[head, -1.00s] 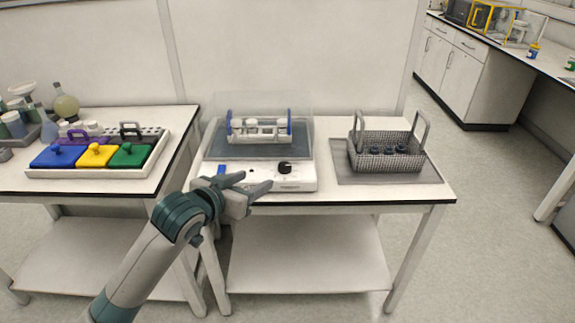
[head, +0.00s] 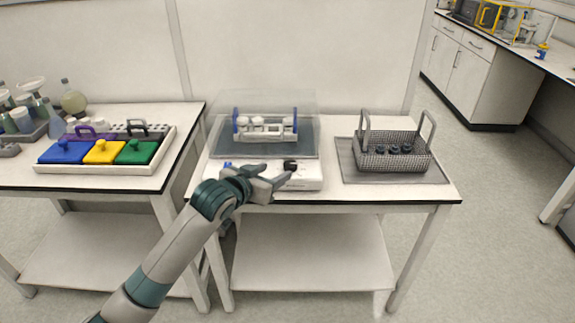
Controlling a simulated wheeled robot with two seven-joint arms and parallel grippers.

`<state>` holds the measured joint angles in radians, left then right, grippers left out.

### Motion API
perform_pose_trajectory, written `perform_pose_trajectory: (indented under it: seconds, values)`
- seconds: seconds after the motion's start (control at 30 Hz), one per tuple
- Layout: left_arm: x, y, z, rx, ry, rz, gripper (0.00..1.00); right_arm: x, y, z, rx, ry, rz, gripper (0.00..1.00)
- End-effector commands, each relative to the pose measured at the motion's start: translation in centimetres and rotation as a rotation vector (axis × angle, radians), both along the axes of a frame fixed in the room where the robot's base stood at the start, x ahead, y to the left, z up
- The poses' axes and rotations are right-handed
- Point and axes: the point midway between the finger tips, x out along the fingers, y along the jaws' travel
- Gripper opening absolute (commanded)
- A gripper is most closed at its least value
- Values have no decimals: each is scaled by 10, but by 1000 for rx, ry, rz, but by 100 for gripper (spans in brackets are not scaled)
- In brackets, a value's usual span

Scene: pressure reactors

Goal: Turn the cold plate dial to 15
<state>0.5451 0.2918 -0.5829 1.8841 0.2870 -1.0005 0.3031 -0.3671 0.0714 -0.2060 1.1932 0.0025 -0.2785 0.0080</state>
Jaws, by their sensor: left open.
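The cold plate (head: 312,182) is a white unit with a grey top and a clear cover, on the middle table. Its black dial (head: 290,165) is on the front panel, right of centre. The dial's marks are too small to read. My left gripper (head: 280,176) is open and empty at the front panel, its fingertips just left of and below the dial. I cannot tell whether they touch it. The gripper hides part of the panel. A rack with white-capped vials (head: 266,135) stands on the plate under the cover. My right gripper is not in view.
A wire basket (head: 393,160) with several dark-capped items sits on a grey mat (head: 352,173) to the right. On the left table, a white tray (head: 105,168) holds blue, yellow and green lidded boxes. Floor is clear in front right.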

Motion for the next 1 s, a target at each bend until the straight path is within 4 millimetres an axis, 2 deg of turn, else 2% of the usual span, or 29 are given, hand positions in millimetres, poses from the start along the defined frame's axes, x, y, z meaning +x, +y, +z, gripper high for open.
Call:
perform_pose_trajectory:
  seconds: [0.2, 0.5, 0.7, 1.0]
  values:
    - [30, -15, -13, 0, 1, 1, 51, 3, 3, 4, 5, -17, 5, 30]
    - [64, -33, -29, -1, 0, 0, 51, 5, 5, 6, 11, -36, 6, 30]
    - [76, -39, -36, 0, 0, 0, 51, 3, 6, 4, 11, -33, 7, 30]
    - [79, -40, -37, 0, 0, 0, 51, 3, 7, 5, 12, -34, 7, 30]
